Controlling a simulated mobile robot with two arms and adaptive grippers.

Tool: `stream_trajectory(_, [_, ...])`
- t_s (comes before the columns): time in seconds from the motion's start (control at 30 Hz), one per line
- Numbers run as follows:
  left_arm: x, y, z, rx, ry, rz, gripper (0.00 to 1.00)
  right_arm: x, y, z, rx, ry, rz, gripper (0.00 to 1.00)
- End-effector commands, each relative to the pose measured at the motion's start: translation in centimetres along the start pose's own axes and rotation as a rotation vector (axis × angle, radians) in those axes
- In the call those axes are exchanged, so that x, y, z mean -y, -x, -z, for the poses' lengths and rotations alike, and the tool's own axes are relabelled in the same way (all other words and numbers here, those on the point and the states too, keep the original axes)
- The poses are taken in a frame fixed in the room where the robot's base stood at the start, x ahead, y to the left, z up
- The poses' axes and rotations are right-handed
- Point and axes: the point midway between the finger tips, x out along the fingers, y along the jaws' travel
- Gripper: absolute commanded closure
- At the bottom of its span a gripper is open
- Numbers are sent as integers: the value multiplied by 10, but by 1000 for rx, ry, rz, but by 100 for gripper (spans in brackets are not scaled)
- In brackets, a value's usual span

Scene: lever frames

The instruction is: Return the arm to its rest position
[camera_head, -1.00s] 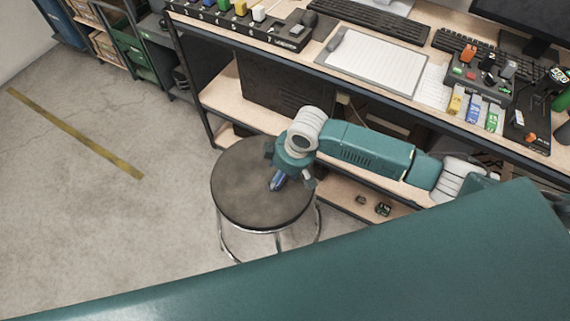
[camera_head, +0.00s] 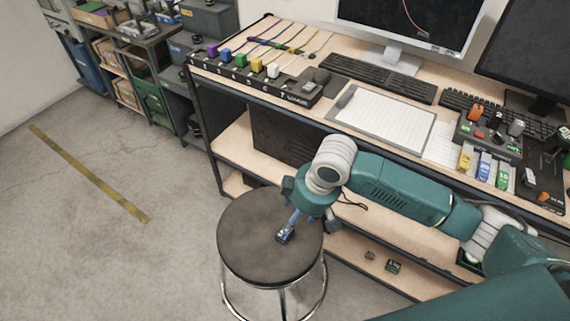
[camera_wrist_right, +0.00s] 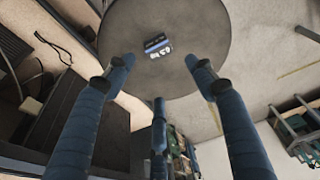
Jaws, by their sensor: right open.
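My right arm comes in from the right in the head view, and its teal right gripper (camera_head: 304,226) is over the near right part of a round dark stool (camera_head: 250,232). The fingers are spread apart in the wrist view (camera_wrist_right: 160,80), with nothing between them. A small blue and black block with white markings (camera_wrist_right: 157,46) lies on the stool seat beyond the fingertips. In the head view the block (camera_head: 284,236) shows beside a blue finger, which partly hides it. My left gripper is not in view.
A workbench with a lower shelf (camera_head: 345,245) runs close behind the right arm. On it are a clipboard (camera_head: 385,118), a keyboard (camera_head: 378,78), a black strip with coloured switches (camera_head: 262,82) and a control box (camera_head: 490,135). The floor (camera_head: 110,260) left of the stool is clear.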

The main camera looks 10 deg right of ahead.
Motion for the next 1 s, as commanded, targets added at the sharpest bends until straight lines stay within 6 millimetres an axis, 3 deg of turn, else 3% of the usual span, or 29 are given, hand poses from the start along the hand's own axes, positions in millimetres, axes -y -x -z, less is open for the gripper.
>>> stream_trajectory(0.17, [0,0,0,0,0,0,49,2,-1,0,-1,1,2,45])
stream_trajectory(0.27, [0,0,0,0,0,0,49,14,-4,1,-16,5,13,45])
stream_trajectory(0.5, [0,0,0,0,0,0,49,76,-12,-2,-127,-38,51,45])
stream_trajectory(0.57, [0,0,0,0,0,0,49,86,-11,-7,-156,-76,48,45])
stream_trajectory(0.73, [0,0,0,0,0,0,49,96,-6,-40,-191,-225,7,45])
stream_trajectory(1.0, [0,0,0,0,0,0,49,87,4,-114,-140,-432,-101,45])
